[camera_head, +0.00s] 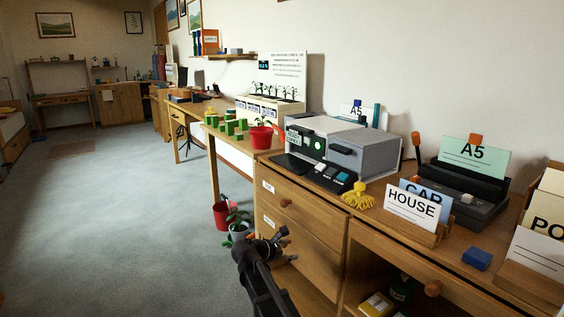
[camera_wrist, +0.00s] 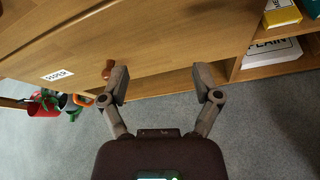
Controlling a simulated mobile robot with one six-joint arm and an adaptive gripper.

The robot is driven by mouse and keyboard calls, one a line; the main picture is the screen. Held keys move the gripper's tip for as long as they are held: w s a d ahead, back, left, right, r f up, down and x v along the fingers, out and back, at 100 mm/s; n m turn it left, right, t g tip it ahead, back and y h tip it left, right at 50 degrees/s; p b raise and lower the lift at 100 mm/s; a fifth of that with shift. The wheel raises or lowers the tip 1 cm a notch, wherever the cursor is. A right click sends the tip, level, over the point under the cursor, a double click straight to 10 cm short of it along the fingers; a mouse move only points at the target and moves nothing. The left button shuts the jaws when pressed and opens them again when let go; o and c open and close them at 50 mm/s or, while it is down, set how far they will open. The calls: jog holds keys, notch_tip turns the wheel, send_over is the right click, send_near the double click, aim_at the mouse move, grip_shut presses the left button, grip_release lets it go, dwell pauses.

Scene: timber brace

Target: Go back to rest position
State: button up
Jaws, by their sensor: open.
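My gripper (camera_wrist: 161,88) is open and empty in the wrist view, with its two fingers apart in front of the wooden desk's drawers. A round drawer knob (camera_wrist: 108,69) is near the left finger, and I cannot tell whether they touch. In the head view my gripper (camera_head: 277,238) is low in front of the desk (camera_head: 300,222), beside the drawer fronts. Its fingers are small and dark there. Nothing is held in it.
The desktop holds a grey machine (camera_head: 350,150), a HOUSE card (camera_head: 411,205), a blue block (camera_head: 477,258) and a red pot (camera_head: 261,137). An open shelf with a yellow box (camera_head: 376,304) is lower right. Carpet (camera_head: 130,220) is clear at left.

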jog(key=s+d+m+g+y+p, duration=0.3)
jog(key=s+d+m+p, duration=0.15)
jog(key=s+m, duration=0.35)
jog(key=s+d+m+g+y+p, duration=0.3)
jog(key=s+d+m+y, duration=0.15)
jog(key=s+m, duration=0.4)
jog(key=s+d+m+g+y+p, duration=0.25)
jog(key=s+d+m, duration=0.35)
jog(key=s, duration=0.4)
notch_tip(320, 180, up, 37)
jog(key=p, duration=3.8)
jog(key=shift+a+r, duration=0.15)
